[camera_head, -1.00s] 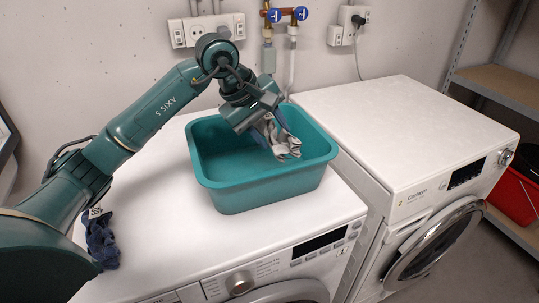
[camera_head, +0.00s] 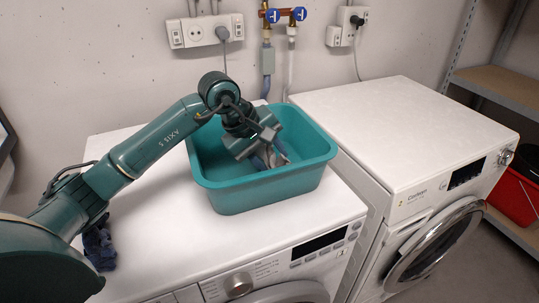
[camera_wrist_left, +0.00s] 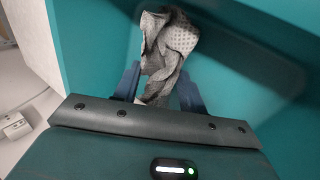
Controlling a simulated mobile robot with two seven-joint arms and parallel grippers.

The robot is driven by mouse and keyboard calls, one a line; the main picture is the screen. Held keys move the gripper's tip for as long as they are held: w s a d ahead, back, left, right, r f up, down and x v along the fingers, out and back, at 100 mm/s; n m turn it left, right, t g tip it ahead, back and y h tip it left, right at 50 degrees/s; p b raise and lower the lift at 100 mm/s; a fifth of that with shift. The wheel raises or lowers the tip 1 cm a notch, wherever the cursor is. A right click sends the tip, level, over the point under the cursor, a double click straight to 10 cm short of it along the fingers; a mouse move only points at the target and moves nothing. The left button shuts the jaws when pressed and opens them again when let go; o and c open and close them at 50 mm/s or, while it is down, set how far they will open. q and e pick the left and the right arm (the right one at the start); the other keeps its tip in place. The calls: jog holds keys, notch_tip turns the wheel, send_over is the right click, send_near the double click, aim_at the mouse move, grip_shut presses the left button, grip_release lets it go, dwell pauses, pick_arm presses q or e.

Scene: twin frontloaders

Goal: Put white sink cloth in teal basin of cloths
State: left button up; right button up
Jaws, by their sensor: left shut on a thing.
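The teal basin (camera_head: 262,190) stands on top of the left washing machine. My left gripper (camera_head: 266,158) reaches down into the basin, shut on a crumpled pale grey-white cloth (camera_head: 279,153). In the left wrist view the cloth (camera_wrist_left: 168,45) hangs between the blue fingers of my gripper (camera_wrist_left: 158,88), against the teal inside of the basin (camera_wrist_left: 245,60). I cannot tell whether the cloth touches the basin floor. My right gripper is not in view.
A dark blue cloth (camera_head: 99,246) lies on the left washing machine (camera_head: 170,235), partly behind my left arm. The right washing machine (camera_head: 400,125) has a clear top. Wall sockets (camera_head: 205,31) and pipes (camera_head: 267,60) are behind the basin. A red bin (camera_head: 515,196) stands at the far right.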

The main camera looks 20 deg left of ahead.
pick_arm(q)
jog(key=shift+f, duration=0.25)
jog(key=o, duration=1.1)
jog(key=shift+r, duration=0.15)
jog(key=shift+r, duration=0.25)
jog(key=p+v, duration=0.1)
jog(key=v, duration=1.1)
jog(key=shift+r, duration=0.3)
